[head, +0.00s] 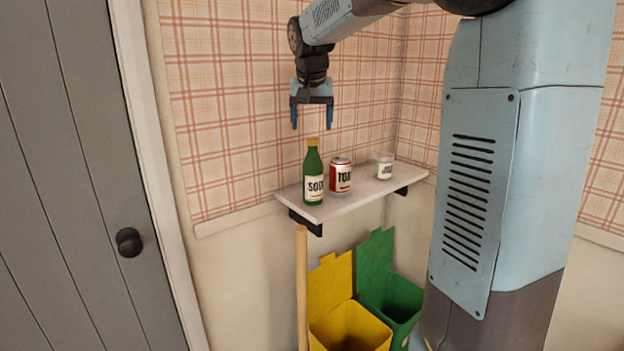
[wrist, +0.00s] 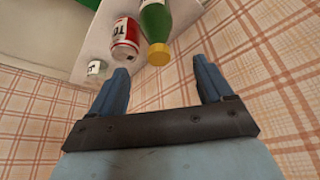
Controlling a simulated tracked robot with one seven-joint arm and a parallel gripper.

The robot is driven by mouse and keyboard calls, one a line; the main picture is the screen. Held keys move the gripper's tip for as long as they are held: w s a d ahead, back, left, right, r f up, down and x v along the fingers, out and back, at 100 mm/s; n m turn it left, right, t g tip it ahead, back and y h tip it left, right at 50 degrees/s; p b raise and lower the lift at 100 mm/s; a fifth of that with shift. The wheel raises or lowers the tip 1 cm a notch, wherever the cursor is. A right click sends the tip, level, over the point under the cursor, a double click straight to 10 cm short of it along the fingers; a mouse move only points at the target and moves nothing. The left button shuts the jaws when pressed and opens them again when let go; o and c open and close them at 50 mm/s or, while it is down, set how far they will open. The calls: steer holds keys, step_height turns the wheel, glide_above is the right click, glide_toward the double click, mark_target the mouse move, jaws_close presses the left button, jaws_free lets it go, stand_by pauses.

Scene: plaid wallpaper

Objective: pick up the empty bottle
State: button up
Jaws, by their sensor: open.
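A green bottle (head: 313,174) with a yellow cap and a white label reading "SOD" stands upright at the left end of a small wall shelf (head: 330,205). Its contents cannot be made out. In the wrist view the bottle (wrist: 155,22) is at the top centre, its yellow cap towards me. My gripper (head: 310,127) is open and empty, fingers pointing down, above the bottle and apart from it. In the wrist view my gripper (wrist: 164,82) shows both fingers spread, with the bottle beyond their tips.
A red and white can (head: 340,177) stands just right of the bottle, and a small white jar (head: 384,167) farther right. Below the shelf are a yellow bin (head: 350,328), a green bin (head: 393,299) and a wooden pole (head: 301,285). A grey door (head: 75,180) is at left.

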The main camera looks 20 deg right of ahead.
mark_target(313, 150)
steer(key=x, duration=1)
steer(key=shift+w+d+f, duration=0.15)
steer(key=shift+d, duration=0.05)
jaws_close()
stand_by(0.6)
